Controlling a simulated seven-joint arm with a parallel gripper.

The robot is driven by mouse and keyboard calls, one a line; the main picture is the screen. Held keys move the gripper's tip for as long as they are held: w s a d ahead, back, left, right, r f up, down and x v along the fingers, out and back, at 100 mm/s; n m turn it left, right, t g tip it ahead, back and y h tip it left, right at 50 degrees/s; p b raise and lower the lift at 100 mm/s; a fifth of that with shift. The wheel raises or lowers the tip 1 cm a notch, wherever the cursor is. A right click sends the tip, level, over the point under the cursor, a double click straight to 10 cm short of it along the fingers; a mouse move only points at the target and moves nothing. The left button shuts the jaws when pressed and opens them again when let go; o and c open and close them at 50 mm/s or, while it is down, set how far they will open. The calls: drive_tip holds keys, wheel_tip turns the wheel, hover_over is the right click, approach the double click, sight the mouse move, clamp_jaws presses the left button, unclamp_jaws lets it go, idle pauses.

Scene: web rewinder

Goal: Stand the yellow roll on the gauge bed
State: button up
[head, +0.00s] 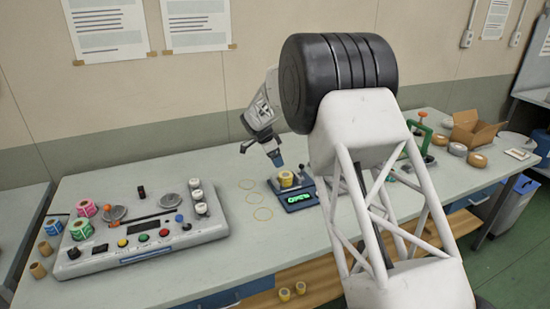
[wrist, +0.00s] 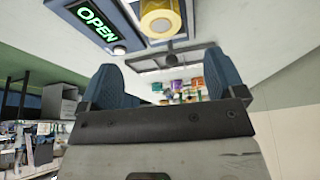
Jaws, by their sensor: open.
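The yellow roll (head: 286,180) stands on the bed of the blue gauge (head: 297,198), behind its green lit display. In the wrist view the roll (wrist: 161,18) shows its round end with a core, beside the display reading OPEN (wrist: 96,20). The underside of the roll is hidden, so its exact seating cannot be told. My gripper (head: 275,159) is just above and to the left of the roll in the head view. In the wrist view my gripper (wrist: 157,86) has its two blue fingers spread with nothing between them, and the roll is apart from them.
A control panel (head: 143,244) with buttons and pink and green rolls fills the table's left side. Thin yellow rings (head: 262,214) lie left of the gauge. A green-framed device (head: 424,138), tape rolls (head: 457,149) and a cardboard box (head: 475,131) stand to the right. My arm hides part of the table.

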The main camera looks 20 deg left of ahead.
idle(0.5)
drive_tip(key=s+d+r+n+y, duration=0.1)
drive_tip(key=s+d+r+n, duration=0.1)
drive_tip(key=s+d+r, duration=0.8)
drive_tip(key=s+d+r+n, duration=0.1)
drive_tip(key=s+d+r, duration=0.3)
drive_tip(key=d, duration=1.1)
drive_tip(key=s+d+r+n+y, duration=0.1)
drive_tip(key=s+d+r+n, duration=0.1)
drive_tip(key=s+d+r, duration=0.8)
drive_tip(key=s+d+n, duration=0.2)
drive_tip(key=s+d, duration=1.2)
drive_tip(key=d, duration=0.2)
drive_tip(key=s+d+f+n, duration=0.1)
drive_tip(key=s+d+f, duration=0.2)
drive_tip(key=s, duration=0.5)
drive_tip(key=s+d+f+n+y, duration=0.1)
drive_tip(key=s+d+f+n, duration=0.1)
drive_tip(key=s, duration=0.7)
drive_tip(key=shift+s+d+f, duration=0.3)
drive_tip(key=shift+d+f, duration=0.1)
